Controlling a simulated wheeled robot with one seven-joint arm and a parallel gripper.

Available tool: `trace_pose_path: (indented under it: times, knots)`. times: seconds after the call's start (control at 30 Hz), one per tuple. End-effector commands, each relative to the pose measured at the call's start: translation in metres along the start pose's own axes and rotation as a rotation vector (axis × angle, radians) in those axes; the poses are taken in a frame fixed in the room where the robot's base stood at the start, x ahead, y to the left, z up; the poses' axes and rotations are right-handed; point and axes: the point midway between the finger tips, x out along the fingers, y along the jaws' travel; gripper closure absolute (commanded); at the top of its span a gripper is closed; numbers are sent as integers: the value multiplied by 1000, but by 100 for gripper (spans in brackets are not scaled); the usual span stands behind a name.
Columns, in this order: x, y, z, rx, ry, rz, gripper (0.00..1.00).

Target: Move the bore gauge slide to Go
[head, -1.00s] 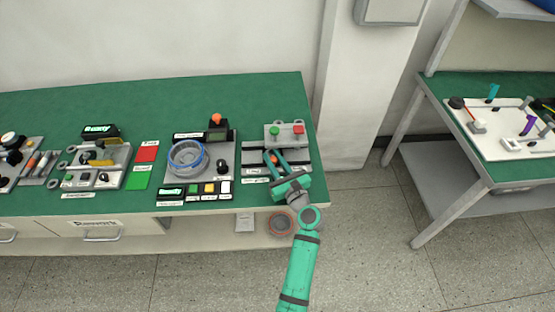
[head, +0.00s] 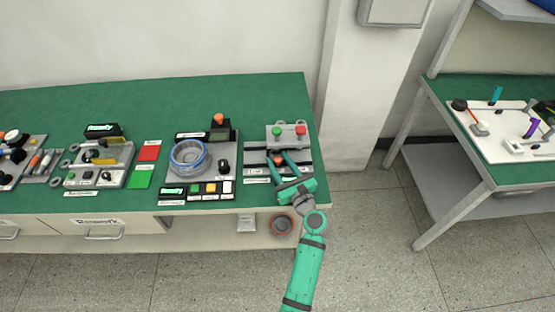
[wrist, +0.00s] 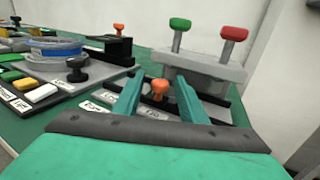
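The orange knob (head: 279,160) of the bore gauge slide stands on a slotted, labelled grey gauge plate (head: 255,158) at the right end of the green bench. My gripper (head: 280,154) reaches over the plate from the front, with its two teal fingers parted. In the wrist view, the orange knob (wrist: 159,88) stands between the open fingers (wrist: 160,82), with visible space on both sides. Contact with either finger is not visible. The labels at the plate's front edge are partly covered by the fingers and too small to read surely.
Behind the knob is a raised grey block with a green button (head: 277,131) and a red button (head: 300,131). To the left is a fixture with a blue-rimmed ring (head: 188,157) and a black knob (head: 222,166). The bench's right edge is close to my gripper.

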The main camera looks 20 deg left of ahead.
Motion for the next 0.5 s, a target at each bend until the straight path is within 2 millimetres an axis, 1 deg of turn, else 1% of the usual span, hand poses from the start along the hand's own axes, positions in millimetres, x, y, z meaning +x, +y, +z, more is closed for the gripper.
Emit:
trace_pose_path:
  times: [0.03, 0.3, 0.4, 0.5]
  knots:
    - [-9, 0, 0, 0, 1, -2, 62]
    - [-60, 0, -1, 0, 1, -3, 62]
    - [-75, -1, 0, 0, 0, -3, 62]
    - [-86, 0, 0, 0, 0, -1, 62]
